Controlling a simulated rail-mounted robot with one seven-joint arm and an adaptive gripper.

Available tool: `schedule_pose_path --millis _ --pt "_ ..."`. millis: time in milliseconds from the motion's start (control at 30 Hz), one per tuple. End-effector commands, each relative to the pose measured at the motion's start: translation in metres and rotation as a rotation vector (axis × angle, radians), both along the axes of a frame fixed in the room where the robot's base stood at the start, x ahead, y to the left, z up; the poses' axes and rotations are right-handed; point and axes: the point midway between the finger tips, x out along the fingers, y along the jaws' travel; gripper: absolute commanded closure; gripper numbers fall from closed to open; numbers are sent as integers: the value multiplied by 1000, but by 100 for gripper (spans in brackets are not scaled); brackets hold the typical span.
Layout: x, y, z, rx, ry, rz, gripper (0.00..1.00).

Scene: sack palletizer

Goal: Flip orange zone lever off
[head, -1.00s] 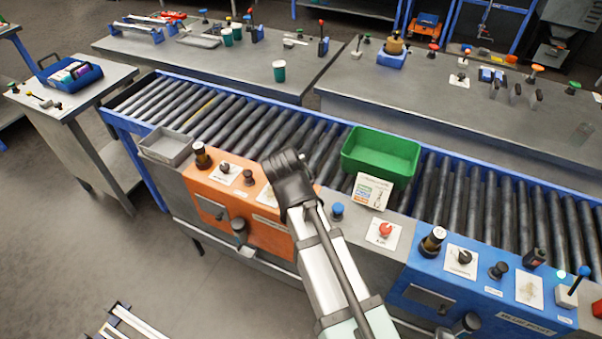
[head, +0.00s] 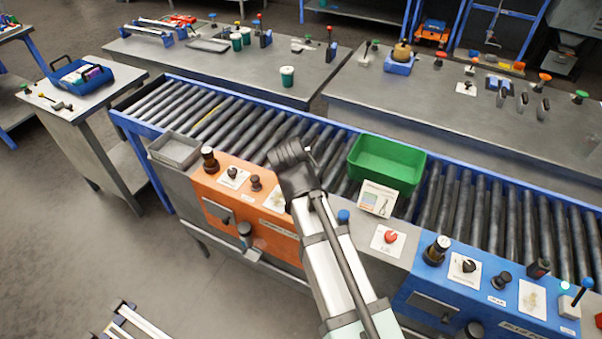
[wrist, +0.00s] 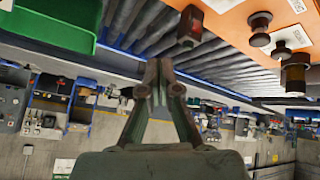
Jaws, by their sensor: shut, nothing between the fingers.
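The orange zone panel (head: 248,212) is on the near side of the roller conveyor in the head view, left of my arm. A blue-tipped control (head: 343,216) stands just right of my arm; I cannot tell whether it is the orange zone lever. My arm hides the panel's right part. The orange panel also shows at upper right in the wrist view (wrist: 236,12), with a black-and-red switch (wrist: 190,24) beyond my fingertips. My gripper (wrist: 158,75) is shut and empty, apart from the controls. Its fingers are hard to make out in the head view.
A green bin (head: 386,160) sits on the rollers, with a small sign (head: 377,199) in front. A red knob (head: 390,237) lies between the orange panel and the blue panel (head: 480,290). A grey tray (head: 175,151) is at the left end. The floor at lower left is mostly clear.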

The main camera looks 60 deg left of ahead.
Motion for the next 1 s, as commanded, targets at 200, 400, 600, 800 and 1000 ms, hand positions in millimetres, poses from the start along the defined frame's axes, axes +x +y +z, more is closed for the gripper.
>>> schedule_pose_path --millis 200,400,600,800,1000 --pt "-13 -10 22 3 -1 -1 100" --pt "-39 -31 42 3 0 -2 100" --pt "-54 -43 55 1 0 -2 100" --pt "-59 -47 60 1 0 -4 100" --pt "-59 -47 60 1 0 -4 100"
